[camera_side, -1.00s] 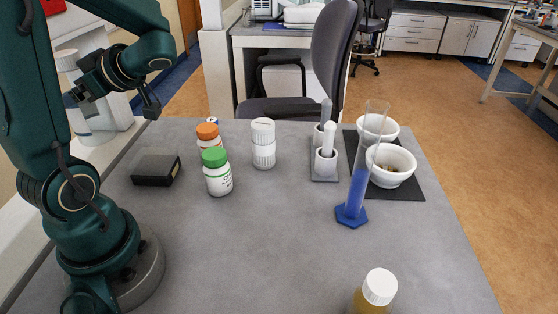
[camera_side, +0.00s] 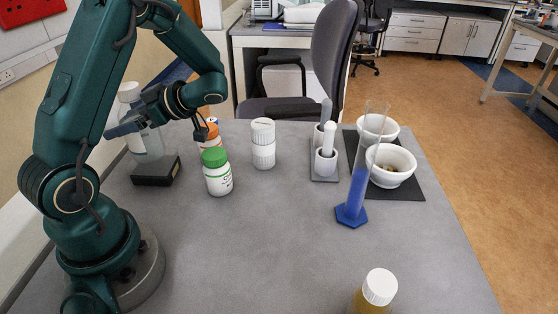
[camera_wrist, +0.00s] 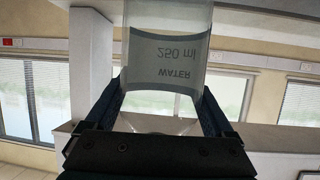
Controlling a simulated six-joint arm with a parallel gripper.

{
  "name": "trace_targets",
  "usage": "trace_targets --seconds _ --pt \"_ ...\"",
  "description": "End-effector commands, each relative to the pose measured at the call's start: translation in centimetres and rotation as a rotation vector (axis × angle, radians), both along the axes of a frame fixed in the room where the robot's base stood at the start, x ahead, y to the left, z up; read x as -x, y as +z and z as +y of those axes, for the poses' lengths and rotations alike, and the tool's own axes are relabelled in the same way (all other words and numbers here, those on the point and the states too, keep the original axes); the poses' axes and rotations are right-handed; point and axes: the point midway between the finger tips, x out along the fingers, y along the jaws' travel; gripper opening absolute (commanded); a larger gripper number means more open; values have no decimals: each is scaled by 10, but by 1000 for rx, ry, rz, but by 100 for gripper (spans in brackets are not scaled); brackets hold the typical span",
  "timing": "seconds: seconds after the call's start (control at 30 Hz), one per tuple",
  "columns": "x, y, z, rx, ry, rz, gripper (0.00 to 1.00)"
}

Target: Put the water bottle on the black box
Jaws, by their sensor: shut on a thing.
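The water bottle (camera_side: 148,143) is translucent with a white cap and stands about upright at the left of the side view. Its base is over the black box (camera_side: 154,180), a low dark block on the grey table; I cannot tell whether it touches the box top or hangs just above it. My gripper (camera_side: 124,127) is shut around the bottle's body, which it partly hides. In the wrist view the bottle (camera_wrist: 170,60) sits between both fingers of the gripper (camera_wrist: 162,100), its "WATER 250 ml" print upside down.
A green-capped bottle (camera_side: 217,178) and an orange-capped bottle (camera_side: 210,142) stand close right of the box. Beyond are a white jar (camera_side: 263,150), a blue-filled cylinder (camera_side: 354,195) and white mortars (camera_side: 391,165).

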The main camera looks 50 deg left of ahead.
Motion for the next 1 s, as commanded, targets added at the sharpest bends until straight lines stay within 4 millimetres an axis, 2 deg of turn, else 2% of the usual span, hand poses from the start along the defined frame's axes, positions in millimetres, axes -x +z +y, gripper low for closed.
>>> trace_targets --seconds 0.47,0.5,0.83,1.0 --pt "0 -8 0 -2 -1 1 0" --pt "0 -8 0 0 -1 0 100" --pt "0 -4 0 -1 0 -3 100" --pt "-16 5 -17 -4 -6 -6 100"
